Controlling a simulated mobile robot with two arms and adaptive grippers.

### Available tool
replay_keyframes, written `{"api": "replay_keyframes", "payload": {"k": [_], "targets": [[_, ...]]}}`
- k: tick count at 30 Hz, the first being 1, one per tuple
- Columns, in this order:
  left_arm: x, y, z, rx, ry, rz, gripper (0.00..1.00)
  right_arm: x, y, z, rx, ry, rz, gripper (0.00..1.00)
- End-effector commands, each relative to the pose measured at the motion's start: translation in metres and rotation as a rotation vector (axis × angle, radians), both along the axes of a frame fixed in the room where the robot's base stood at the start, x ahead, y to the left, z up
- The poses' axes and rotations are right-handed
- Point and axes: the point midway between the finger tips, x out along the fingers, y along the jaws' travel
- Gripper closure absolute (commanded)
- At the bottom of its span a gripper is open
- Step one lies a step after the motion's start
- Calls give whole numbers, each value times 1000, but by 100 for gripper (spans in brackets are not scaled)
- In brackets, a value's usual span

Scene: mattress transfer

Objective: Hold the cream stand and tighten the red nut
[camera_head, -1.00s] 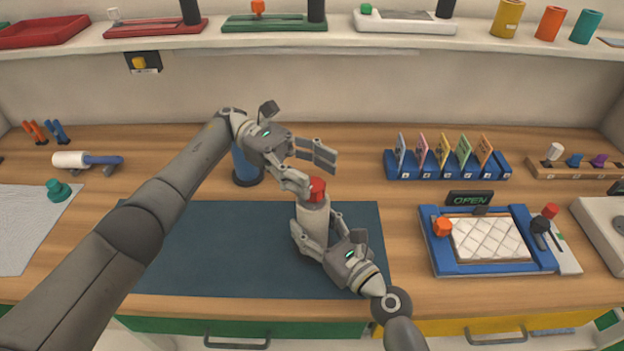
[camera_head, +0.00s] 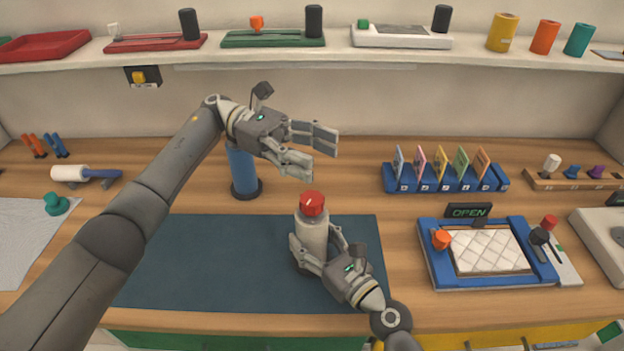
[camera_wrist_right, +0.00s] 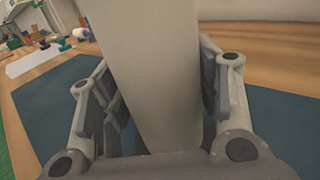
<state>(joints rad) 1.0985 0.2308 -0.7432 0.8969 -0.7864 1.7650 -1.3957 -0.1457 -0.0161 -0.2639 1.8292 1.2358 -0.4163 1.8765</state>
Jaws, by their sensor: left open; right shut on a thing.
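The cream stand (camera_head: 312,236) stands upright on the dark mat, with the red nut (camera_head: 312,203) on its top. A small pale mark shows on top of the nut. My right gripper (camera_head: 313,264) is shut around the stand's lower body from the front right. The right wrist view shows the stand (camera_wrist_right: 155,70) between both fingers of this gripper (camera_wrist_right: 155,95). My left gripper (camera_head: 322,155) is open and empty. It is above and behind the nut, apart from it, fingers pointing right. The stand's foot is partly hidden by the right fingers.
A blue cylinder (camera_head: 243,172) on a dark base stands behind the mat (camera_head: 210,262), under my left wrist. A blue rack (camera_head: 445,181) of coloured cards and a blue-framed tray (camera_head: 437,268) with a quilted white pad lie to the right. The mat's left part is clear.

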Motion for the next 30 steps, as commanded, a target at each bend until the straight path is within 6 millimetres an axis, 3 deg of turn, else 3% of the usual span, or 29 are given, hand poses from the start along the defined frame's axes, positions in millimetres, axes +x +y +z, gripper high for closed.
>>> {"api": "replay_keyframes", "payload": {"k": [9, 18, 30], "targets": [[35, -2, -13, 13, -73, 340, 42, 1, 0, 4, 4, -6, -1, 100], [61, 9, -16, -4, -154, 649, 42, 1, 0, 4, 4, -6, -1, 100], [67, 41, -9, -68, -255, 1018, 42, 1, 0, 4, 3, -6, -1, 100]]}}
